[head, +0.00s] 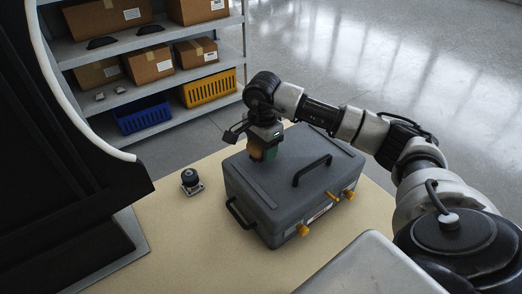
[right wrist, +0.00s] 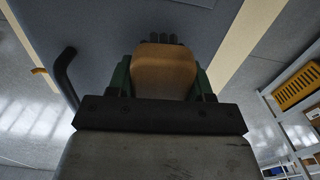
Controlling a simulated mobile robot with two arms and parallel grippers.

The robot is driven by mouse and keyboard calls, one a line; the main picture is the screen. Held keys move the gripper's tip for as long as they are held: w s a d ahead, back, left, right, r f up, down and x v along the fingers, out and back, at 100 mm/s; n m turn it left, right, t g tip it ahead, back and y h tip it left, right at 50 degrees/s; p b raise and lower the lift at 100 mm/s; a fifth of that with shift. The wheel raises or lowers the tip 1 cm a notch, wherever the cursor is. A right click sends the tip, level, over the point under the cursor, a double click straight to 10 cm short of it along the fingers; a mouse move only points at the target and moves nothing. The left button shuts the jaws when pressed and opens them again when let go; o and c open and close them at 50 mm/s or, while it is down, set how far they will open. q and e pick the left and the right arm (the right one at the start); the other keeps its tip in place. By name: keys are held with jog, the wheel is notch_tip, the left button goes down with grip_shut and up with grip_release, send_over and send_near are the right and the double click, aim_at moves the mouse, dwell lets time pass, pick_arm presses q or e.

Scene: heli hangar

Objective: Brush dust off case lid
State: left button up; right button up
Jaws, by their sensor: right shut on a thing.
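A grey hard case (head: 262,207) lies shut on the tan table, with a black handle on its lid (head: 325,150), another on its left end, and orange latches along the front. My right gripper (head: 265,152) points down over the far left part of the lid. It is shut on a brush with a wooden block (right wrist: 165,68) and dark bristles (right wrist: 160,39). The bristles are at or just above the lid; I cannot tell if they touch. The lid also fills the upper part of the right wrist view (right wrist: 95,28). I cannot make out dust. My left gripper is out of view.
A small dark knobbed device (head: 190,181) stands on the table (head: 185,235) left of the case. A shelf (head: 165,88) with cardboard boxes, a blue crate (head: 143,116) and a yellow crate (head: 209,88) stands behind. The table's front left is clear.

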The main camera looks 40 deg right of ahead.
notch_tip(320, 180, up, 2)
jog(key=shift+d+p, duration=0.15)
jog(key=shift+p, duration=0.3)
jog(key=shift+r+p, duration=1)
jog(key=shift+r, duration=0.65)
